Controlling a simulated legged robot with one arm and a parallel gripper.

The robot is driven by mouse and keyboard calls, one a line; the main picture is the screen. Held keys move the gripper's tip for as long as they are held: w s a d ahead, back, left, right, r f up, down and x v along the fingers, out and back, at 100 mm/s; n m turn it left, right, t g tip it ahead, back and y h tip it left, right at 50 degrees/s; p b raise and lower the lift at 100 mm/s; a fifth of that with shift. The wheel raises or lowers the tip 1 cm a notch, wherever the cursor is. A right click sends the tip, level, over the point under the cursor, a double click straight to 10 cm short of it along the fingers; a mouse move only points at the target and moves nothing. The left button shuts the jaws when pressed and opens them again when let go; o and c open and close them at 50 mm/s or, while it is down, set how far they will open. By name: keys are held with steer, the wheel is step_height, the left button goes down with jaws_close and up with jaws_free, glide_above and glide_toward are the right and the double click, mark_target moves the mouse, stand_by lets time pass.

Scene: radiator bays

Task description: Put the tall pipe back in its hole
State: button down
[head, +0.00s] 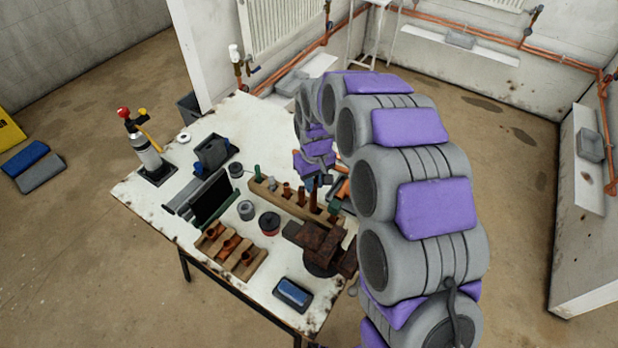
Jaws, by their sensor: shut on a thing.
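The tall pipe (314,195) is a thin, dark reddish-brown upright piece at the right part of a wooden rack (265,193) on the table. My gripper (321,180) is small in view, at the pipe's upper end, and appears shut on it. The fingertips are partly hidden and hard to make out. The pipe stands about upright over the rack. I cannot tell whether its lower end is in a hole or just above or behind the rack. Shorter copper, green and grey pieces stand along the same rack.
A rusty vise (322,243) stands in front of the rack's right end. A second wooden block with copper fittings (231,247), a red-black tin (269,222), a grey tin (246,210) and a blue box (293,293) lie nearer. A gas torch (143,150) stands at the left. My arm hides the table's right side.

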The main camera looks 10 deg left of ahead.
mark_target(314, 191)
steer(key=f, duration=0.3)
steer(key=shift+w+d+f, duration=0.1)
steer(key=shift+d+f, duration=0.25)
steer(key=shift+f, duration=0.05)
steer(key=shift+a+f, duration=0.2)
steer(key=shift+f, duration=0.35)
steer(key=c, duration=1.1)
jaws_free()
steer(key=shift+a, duration=0.25)
steer(key=shift+o, duration=1)
steer(key=shift+d, duration=0.1)
